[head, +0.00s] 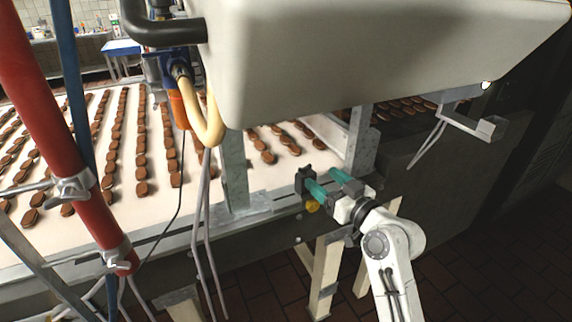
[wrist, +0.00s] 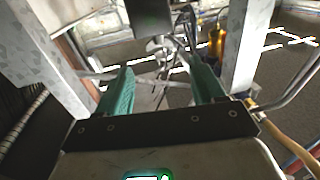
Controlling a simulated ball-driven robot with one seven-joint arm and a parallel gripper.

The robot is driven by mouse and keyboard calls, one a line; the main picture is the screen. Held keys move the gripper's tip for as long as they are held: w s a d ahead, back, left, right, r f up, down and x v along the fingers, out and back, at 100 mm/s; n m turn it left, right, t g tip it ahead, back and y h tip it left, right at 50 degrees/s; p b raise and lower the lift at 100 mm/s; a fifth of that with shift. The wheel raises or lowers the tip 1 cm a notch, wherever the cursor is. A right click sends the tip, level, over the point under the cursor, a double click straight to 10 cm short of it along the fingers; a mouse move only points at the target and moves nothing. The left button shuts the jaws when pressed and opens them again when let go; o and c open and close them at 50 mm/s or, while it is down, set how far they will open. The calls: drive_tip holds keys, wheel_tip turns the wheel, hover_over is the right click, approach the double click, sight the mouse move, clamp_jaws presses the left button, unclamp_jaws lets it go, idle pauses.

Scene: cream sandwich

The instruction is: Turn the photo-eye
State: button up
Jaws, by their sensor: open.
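A small black block (head: 304,179), which looks like the photo-eye, sits at the conveyor's near edge in the head view. A yellow round part (head: 312,206) shows just below it. My gripper (head: 322,179) has two teal fingers, spread apart, with their tips close to the black block. In the wrist view a dark block (wrist: 151,18) stands at the top centre, beyond the open fingers (wrist: 158,66). It is cut off by the frame's top edge. Nothing is seen between the fingers' pads. I cannot tell whether a fingertip touches the block.
A conveyor belt (head: 112,207) carries rows of brown biscuits. A large cream machine housing (head: 380,55) hangs over it. Metal posts (head: 234,170) stand near my gripper. A red pipe (head: 62,140) and hanging cables are at left. A metal bracket (head: 470,122) juts out at right.

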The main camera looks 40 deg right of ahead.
sight(306, 166)
drive_tip(key=w, duration=0.3)
drive_tip(key=w+p, duration=0.1)
drive_tip(key=w, duration=0.2)
drive_tip(key=w+d+p, duration=0.1)
drive_tip(key=w, duration=0.3)
drive_tip(key=c, duration=1)
drive_tip(key=shift+o, duration=0.2)
drive_tip(key=shift+p, duration=0.35)
